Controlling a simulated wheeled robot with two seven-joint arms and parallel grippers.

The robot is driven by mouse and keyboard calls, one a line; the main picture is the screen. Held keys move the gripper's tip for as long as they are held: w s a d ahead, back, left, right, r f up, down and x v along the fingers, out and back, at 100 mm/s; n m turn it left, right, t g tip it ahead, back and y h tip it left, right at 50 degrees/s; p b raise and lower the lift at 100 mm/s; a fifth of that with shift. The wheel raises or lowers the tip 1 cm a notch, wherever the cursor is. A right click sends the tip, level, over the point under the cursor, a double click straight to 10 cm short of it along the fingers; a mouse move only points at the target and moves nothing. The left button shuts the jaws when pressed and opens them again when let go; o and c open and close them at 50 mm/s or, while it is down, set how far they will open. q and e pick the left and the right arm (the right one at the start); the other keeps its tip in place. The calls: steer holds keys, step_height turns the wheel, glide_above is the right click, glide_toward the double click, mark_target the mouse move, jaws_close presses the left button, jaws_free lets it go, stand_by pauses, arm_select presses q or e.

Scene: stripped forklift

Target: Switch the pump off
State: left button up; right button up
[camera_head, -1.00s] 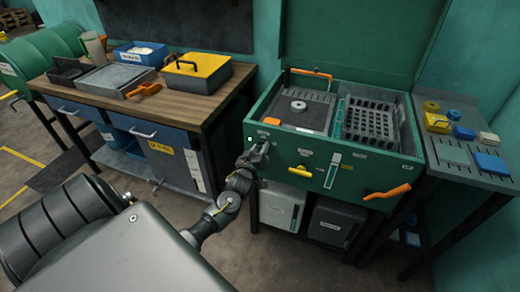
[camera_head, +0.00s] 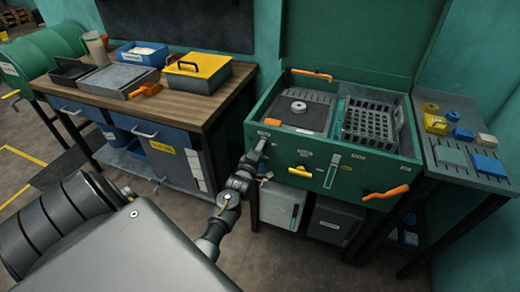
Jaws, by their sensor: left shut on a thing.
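The green washing cabinet (camera_head: 335,150) stands with its lid raised, and its front panel carries small white labels too small to read. My left gripper (camera_head: 259,147) is at the left end of this panel, just below a label. It is shut on a small control there, likely the pump switch, which the fingers hide almost wholly. I cannot tell which position the switch is in. My right gripper is not in view.
A yellow knob (camera_head: 300,171), a level gauge (camera_head: 332,171) and an orange handle (camera_head: 386,192) sit further right on the panel. A wooden-topped workbench (camera_head: 186,107) stands left, a side table (camera_head: 468,176) right. Bare floor lies in front.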

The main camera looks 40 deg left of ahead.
arm_select(q)
steer(key=shift+n, duration=1)
steer(key=shift+f, duration=0.1)
steer(key=o, duration=1)
steer(key=v, duration=1)
steer(key=shift+s+d+b, duration=0.2)
steer(key=shift+s+b, duration=0.15)
